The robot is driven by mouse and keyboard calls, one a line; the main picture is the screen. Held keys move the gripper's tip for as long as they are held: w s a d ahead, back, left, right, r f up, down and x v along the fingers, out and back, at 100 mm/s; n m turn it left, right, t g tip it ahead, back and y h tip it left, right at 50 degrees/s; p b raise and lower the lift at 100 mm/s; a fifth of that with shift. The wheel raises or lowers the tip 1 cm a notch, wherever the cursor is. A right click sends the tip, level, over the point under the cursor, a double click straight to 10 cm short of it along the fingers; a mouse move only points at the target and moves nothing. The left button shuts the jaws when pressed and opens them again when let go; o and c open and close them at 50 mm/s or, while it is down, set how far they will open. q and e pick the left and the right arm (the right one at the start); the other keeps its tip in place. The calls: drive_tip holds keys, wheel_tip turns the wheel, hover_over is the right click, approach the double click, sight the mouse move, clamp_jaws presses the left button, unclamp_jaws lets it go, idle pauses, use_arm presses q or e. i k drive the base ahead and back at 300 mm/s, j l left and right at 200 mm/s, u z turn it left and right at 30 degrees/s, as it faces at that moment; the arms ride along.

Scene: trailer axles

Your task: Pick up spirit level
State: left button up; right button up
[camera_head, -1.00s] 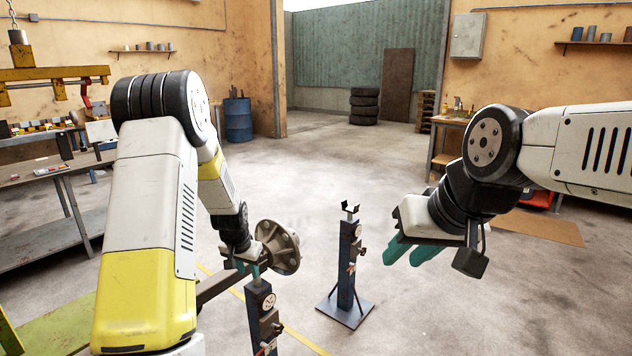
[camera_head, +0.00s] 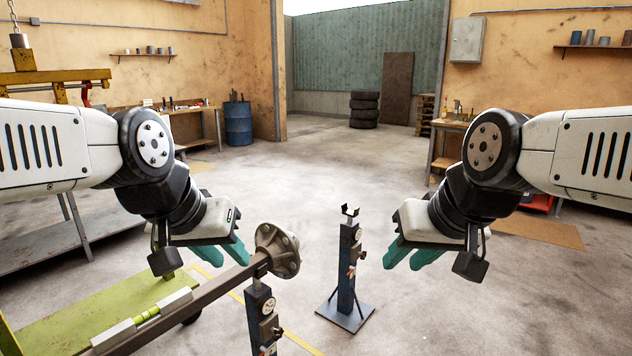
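A spirit level (camera_head: 147,315), pale with a yellow-green middle, lies along the top of the brown axle beam (camera_head: 217,285) at the lower left. The beam ends in a round metal hub (camera_head: 279,250) and rests on a blue stand (camera_head: 262,318). My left gripper (camera_head: 222,256) has teal fingers spread apart and empty. In the picture it is above the beam, between the level and the hub, apart from the level. My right gripper (camera_head: 411,256) is also open and empty, right of a second blue stand (camera_head: 347,275).
A green platform (camera_head: 90,318) is at the lower left beside the beam. A grey metal table (camera_head: 75,235) stands behind my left arm. The second stand, with a forked top, stands free on the floor. Open floor (camera_head: 310,180) lies beyond, with stacked tyres (camera_head: 364,108) far back.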

sight(101, 342)
drive_tip(key=u, duration=1.4)
drive_tip(key=i+j+z, duration=0.25)
drive_tip(key=i+j, duration=0.2)
drive_tip(key=i, duration=0.2)
